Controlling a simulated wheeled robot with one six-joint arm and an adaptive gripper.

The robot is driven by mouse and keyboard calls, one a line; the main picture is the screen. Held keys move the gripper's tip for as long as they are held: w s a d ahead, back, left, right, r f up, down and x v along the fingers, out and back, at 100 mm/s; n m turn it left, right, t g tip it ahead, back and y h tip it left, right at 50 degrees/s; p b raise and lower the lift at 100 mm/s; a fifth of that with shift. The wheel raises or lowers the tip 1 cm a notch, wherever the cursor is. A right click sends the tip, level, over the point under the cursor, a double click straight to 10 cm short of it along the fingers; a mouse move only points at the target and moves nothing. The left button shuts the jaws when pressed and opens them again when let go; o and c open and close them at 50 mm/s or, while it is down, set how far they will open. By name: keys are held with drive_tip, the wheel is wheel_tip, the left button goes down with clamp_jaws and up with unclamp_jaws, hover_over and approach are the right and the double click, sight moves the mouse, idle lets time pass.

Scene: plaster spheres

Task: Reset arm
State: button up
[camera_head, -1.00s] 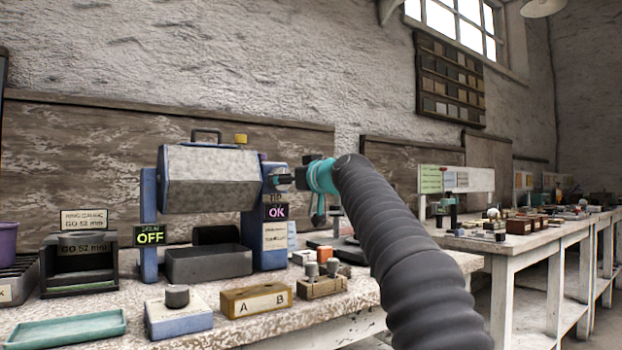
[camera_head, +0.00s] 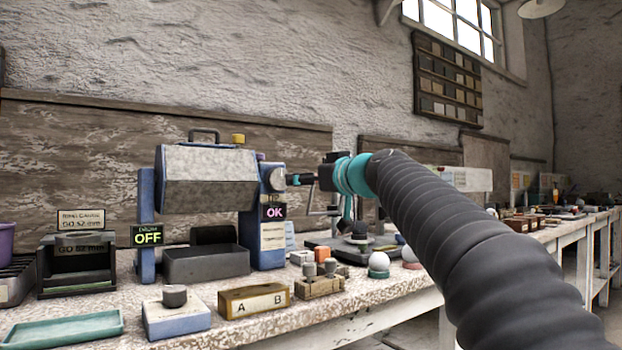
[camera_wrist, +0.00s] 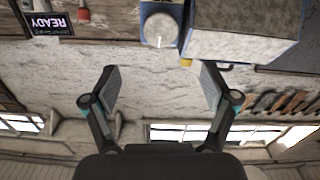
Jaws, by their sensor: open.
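My gripper (camera_head: 308,180) is at the right side of the blue machine with the grey drum (camera_head: 210,180), level with the dial on its right post. In the wrist view my gripper (camera_wrist: 160,85) shows two fingers spread wide with nothing between them. The wrist picture is upside down; the round dial (camera_wrist: 160,27) and the drum (camera_wrist: 240,35) stand beyond the fingertips, apart from them. My arm reaches in from the lower right in the head view.
The bench holds a teal tray (camera_head: 65,329), an A/B wooden block (camera_head: 254,300), a blue block with a grey knob (camera_head: 176,318) and a gauge stand (camera_head: 80,265). A white sphere on a green base (camera_head: 378,263) sits near my arm. A READY display (camera_wrist: 48,24) shows in the wrist view.

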drive_tip(key=s+d+f+m+g+h+p, duration=0.2)
drive_tip(key=s+d+f, duration=0.3)
drive_tip(key=s+f, duration=0.8)
drive_tip(key=s+d+f+m+g+h+p, duration=0.2)
drive_tip(key=s+d+f+m+g+h, duration=0.1)
drive_tip(key=s+f, duration=0.9)
drive_tip(key=s+d+f+m+g+h+p, duration=0.3)
drive_tip(key=s+d+f, duration=0.4)
drive_tip(key=s+f, duration=0.6)
drive_tip(key=shift+s+d+f+g+h, duration=0.25)
drive_tip(key=shift+s+f+g+h, duration=0.1)
drive_tip(key=shift+f+g+h, duration=0.5)
